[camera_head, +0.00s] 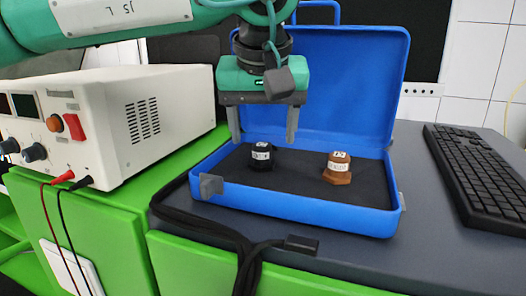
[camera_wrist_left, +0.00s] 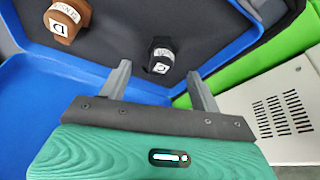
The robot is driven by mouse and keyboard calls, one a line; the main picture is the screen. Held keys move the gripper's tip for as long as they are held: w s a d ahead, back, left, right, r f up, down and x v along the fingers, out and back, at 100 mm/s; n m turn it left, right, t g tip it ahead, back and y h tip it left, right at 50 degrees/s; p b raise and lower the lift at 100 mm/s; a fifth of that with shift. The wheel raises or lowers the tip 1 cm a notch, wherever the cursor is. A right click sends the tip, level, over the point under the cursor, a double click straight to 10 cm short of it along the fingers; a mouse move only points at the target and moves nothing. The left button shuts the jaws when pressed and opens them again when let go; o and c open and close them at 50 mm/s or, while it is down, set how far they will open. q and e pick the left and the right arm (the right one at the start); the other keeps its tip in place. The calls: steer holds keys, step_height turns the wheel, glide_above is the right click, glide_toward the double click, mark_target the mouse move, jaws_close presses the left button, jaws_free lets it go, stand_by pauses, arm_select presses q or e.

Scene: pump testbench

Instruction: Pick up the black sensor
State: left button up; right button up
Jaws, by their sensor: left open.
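The black sensor (camera_head: 262,156) has a white label and stands on the dark foam inside the open blue case (camera_head: 290,202). It also shows in the left wrist view (camera_wrist_left: 160,56), ahead of and roughly between the fingers. My left gripper (camera_head: 263,138) is open and empty, pointing down over the case. Its fingers are above the black sensor, with one to each side in the head view. In the left wrist view the two grey fingers (camera_wrist_left: 160,82) are spread apart and do not touch the sensor. My right gripper does not show.
A brown sensor (camera_head: 338,168) stands to the right in the same case, and the case lid is raised behind. A white power supply (camera_head: 130,118) stands at left and a black keyboard (camera_head: 478,172) at right. A black cable (camera_head: 220,232) runs in front of the case.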

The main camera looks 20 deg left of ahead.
mark_target(262, 144)
arm_select(q)
steer(key=p+x, duration=0.2)
steer(key=x, duration=0.1)
steer(key=shift+w+a+f, duration=0.15)
steer(key=shift+a+f, duration=0.05)
steer(key=shift+f, duration=0.05)
steer(key=shift+w+f, duration=0.15)
steer(key=shift+f, duration=0.2)
steer(key=shift+d, duration=0.1)
steer(key=shift+c, duration=0.6)
steer(key=c, duration=0.8)
